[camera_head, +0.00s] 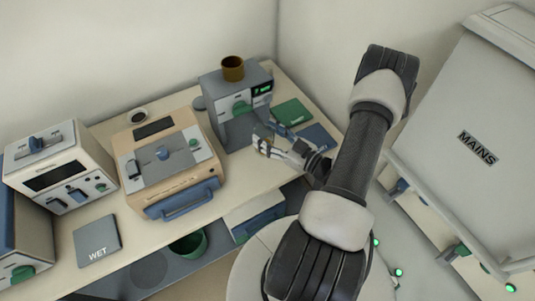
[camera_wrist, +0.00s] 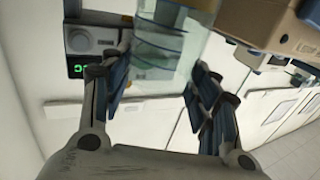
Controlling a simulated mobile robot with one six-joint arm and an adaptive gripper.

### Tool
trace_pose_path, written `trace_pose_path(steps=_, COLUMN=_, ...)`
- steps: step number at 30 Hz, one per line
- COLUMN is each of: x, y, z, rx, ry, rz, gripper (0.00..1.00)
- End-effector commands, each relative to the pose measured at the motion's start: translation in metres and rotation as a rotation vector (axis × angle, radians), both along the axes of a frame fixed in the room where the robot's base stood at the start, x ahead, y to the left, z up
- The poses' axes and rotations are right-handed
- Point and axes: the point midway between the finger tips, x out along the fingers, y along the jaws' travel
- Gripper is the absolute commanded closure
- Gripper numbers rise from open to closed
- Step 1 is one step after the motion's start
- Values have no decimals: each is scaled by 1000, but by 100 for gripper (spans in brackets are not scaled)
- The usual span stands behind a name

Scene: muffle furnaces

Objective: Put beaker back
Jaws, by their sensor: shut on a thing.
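My gripper (camera_head: 268,145) is shut on a clear glass beaker (camera_wrist: 172,38) with blue bands. In the wrist view the beaker sits between the two blue-padded fingers of my gripper (camera_wrist: 157,80). In the head view the beaker (camera_head: 262,132) is faint and partly hidden by the fingers. It is just in front and to the right of a grey device (camera_head: 224,126) with a green display. I cannot tell whether the beaker touches the bench.
A brown cup (camera_head: 233,68) stands on the grey device. A green pad (camera_head: 292,112) and a blue pad (camera_head: 317,137) lie right of it. A tan furnace (camera_head: 165,178) and a white furnace (camera_head: 55,155) stand left. A "WET" pad (camera_head: 97,238) lies at front left. A "MAINS" cabinet (camera_head: 440,120) stands right.

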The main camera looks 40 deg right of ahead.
Motion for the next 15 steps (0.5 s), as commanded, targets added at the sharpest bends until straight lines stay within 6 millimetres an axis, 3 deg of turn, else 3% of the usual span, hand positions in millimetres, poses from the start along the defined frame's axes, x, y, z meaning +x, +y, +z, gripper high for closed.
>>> trace_pose_path(steps=1, x=0, y=0, z=-16, rx=2, ry=0, rz=0, gripper=90)
trace_pose_path(steps=3, x=0, y=0, z=-28, rx=0, ry=0, rz=0, gripper=90)
trace_pose_path(steps=11, x=0, y=0, z=-48, rx=0, ry=-1, rz=0, gripper=90)
trace_pose_path(steps=15, x=0, y=0, z=-68, rx=1, ry=0, rz=0, gripper=90)
